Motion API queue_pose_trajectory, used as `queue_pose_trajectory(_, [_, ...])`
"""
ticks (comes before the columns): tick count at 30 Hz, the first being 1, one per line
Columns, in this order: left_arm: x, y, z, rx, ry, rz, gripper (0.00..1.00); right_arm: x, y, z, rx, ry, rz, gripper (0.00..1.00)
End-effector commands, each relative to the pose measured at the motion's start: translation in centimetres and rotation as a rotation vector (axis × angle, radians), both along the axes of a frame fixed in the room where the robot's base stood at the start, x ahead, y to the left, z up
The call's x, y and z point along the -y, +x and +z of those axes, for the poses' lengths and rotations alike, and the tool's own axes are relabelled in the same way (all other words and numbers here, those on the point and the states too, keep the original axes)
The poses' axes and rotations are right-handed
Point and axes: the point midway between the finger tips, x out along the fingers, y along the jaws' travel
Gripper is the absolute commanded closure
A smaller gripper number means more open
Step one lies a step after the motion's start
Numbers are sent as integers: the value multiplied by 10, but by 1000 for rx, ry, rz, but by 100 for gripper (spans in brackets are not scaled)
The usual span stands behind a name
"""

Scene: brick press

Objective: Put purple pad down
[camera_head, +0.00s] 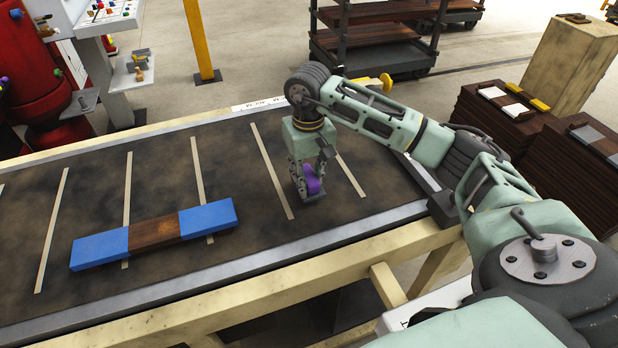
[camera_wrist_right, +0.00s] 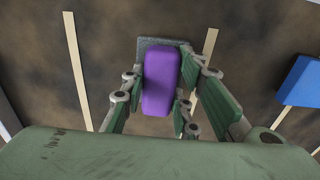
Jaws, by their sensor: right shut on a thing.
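The purple pad (camera_head: 312,180) is in my right gripper (camera_head: 310,178), low over the dark tabletop (camera_head: 260,245). In the right wrist view the purple pad (camera_wrist_right: 160,80) stands between the two fingers of my right gripper (camera_wrist_right: 168,95), with a grey flat part (camera_wrist_right: 150,43) at its far end. The gripper is shut on the pad. I cannot tell whether the pad's grey underside touches the table. My left gripper is not in view.
A long bar with blue ends (camera_head: 100,250) and a brown middle (camera_head: 154,232) lies on the table to the left. Pale stripes (camera_head: 272,170) cross the tabletop. The surface around my right gripper is clear. Dark stacks (camera_head: 490,125) stand beyond the table at the right.

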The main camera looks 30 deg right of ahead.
Motion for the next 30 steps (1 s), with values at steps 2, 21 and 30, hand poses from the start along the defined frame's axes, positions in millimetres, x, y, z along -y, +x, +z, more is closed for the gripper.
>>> queue_pose_trajectory(2, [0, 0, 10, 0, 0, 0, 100, 0, -1, -9, -5, 1, 0, 93])
queue_pose_trajectory(21, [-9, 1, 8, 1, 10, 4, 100, 0, 0, -24, 1, 1, 0, 61])
queue_pose_trajectory(30, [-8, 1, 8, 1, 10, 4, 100, 0, 0, -24, 1, 1, 0, 53])
